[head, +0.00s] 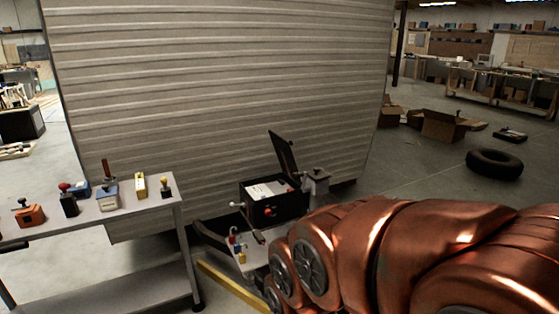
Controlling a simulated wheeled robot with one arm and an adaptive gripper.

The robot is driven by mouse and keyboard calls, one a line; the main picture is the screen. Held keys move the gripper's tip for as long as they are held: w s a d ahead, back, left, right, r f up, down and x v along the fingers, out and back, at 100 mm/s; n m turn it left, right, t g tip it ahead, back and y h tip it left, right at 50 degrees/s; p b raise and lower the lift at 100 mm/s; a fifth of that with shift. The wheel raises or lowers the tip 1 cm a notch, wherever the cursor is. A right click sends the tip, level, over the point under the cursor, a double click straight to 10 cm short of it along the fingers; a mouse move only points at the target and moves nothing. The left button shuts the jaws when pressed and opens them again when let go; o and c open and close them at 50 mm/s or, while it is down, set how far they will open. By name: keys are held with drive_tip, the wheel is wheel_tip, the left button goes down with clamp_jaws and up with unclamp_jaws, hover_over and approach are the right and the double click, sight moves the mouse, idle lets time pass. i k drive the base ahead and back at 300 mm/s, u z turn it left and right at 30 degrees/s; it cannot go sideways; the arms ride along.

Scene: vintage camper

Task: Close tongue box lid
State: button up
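The black tongue box (259,212) sits on the trailer tongue in front of the ribbed camper wall. Its dark lid (283,152) stands raised and tilted up at the box's back right. The box is open, and pale, paper-like contents (268,189) show inside. My copper-coloured arm fills the lower right and lies in front of part of the tongue area. I do not see my gripper's fingers in this view.
A grey metal table (150,205) at the left holds several small devices. The ribbed camper wall (220,90) rises behind the box. A grey post-like part (316,185) stands right of the box. A yellow bar (232,288) lies low in front. A tire (494,163) and cardboard boxes (442,126) lie farther right.

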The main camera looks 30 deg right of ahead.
sight(285, 155)
drive_tip(key=u, duration=2.2)
drive_tip(key=k, duration=1.25)
drive_tip(key=u, duration=0.9)
drive_tip(key=k, duration=2.2)
drive_tip(key=u, duration=1.75)
drive_tip(key=k, duration=1.6)
drive_tip(key=z, duration=0.15)
